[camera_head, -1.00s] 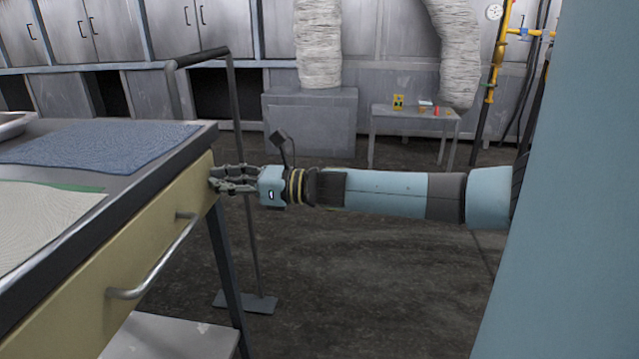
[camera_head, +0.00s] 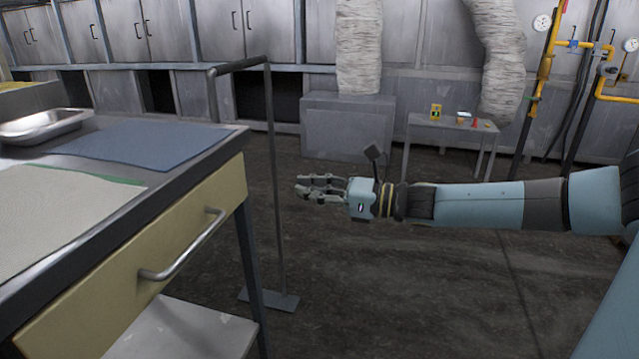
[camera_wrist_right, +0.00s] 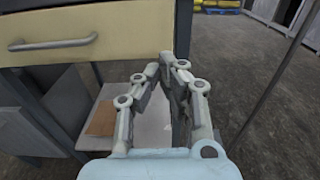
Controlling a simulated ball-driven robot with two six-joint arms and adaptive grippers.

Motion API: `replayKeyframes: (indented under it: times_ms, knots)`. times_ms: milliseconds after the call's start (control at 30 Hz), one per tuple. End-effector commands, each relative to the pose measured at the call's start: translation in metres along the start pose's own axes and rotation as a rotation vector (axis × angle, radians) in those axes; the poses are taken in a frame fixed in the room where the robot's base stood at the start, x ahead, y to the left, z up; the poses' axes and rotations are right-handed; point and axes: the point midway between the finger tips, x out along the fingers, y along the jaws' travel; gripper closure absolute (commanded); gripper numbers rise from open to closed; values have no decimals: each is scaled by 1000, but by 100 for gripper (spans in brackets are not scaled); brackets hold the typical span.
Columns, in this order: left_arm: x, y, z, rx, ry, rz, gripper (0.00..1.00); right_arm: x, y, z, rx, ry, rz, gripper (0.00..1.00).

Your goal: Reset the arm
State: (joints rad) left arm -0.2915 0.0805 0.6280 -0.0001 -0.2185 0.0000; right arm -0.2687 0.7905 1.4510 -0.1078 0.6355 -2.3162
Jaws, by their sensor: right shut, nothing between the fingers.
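My right gripper (camera_head: 300,189) is shut and empty in the head view. It is held out level in the open air to the right of the workbench drawer (camera_head: 150,270), clear of it. In the right wrist view the fingers of my right gripper (camera_wrist_right: 168,60) come together at the tips, with the drawer front (camera_wrist_right: 60,45) ahead and to the left. My right arm (camera_head: 480,205) comes in from the right. My left gripper is not in either view.
The bench top holds a metal pan (camera_head: 45,127), a blue mat (camera_head: 150,146) and a pale mat (camera_head: 50,210). A thin metal stand (camera_head: 275,180) rises beside the bench, behind my gripper. A small table (camera_head: 450,130) stands farther back.

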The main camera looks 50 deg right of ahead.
Motion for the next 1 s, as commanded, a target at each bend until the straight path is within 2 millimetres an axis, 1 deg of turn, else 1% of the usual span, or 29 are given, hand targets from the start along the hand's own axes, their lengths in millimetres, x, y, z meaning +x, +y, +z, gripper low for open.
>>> replayKeyframes:
  times_ms: [33,167,333,467,533,567,667,700,767,800,867,900,967,1000]
  knots:
    - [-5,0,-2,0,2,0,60,-7,0,2,0,2,0,100]
    - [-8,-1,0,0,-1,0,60,-16,0,1,0,0,1,100]
    - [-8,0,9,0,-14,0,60,-19,0,0,0,-1,0,100]
    - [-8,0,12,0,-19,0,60,-19,2,-2,6,-4,-3,100]
    - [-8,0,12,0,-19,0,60,-18,9,-9,34,-14,-17,100]
    - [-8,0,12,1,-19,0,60,-20,12,-18,56,-15,-33,100]
    - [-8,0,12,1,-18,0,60,-36,18,-71,175,26,-139,100]
    - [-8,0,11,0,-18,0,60,-45,21,-99,267,59,-199,100]
    - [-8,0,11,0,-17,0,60,-62,28,-146,444,113,-299,100]
    - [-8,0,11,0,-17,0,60,-74,35,-176,575,147,-370,100]
    - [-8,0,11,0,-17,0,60,-94,50,-221,778,192,-482,100]
    - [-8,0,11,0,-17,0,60,-109,63,-249,913,218,-560,100]
    - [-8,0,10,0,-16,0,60,-131,85,-289,1116,247,-684,100]
    - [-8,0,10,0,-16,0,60,-147,102,-314,1250,261,-773,100]
